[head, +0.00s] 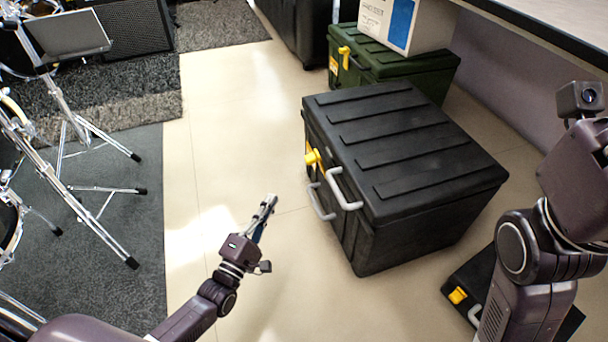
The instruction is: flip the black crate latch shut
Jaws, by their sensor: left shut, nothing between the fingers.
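The black crate (410,155) stands on the floor right of centre, its ribbed lid lying down on it. Its yellow latch (313,157) is on the left-facing front, near the lid's edge, and seems to stick outward; its exact angle is too small to tell. Two grey handles (342,190) are on the same side, nearer to me. My left gripper (270,203) is shut and empty, over the floor to the left of the crate and apart from it. My right arm is at the right edge; its fingers are not clearly visible.
A green crate (400,66) with a yellow latch stands behind, with a white and blue box (404,24) on it. A low black case (470,283) lies at lower right, partly behind my right arm. Drum stands (75,125) are at left. Floor between is clear.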

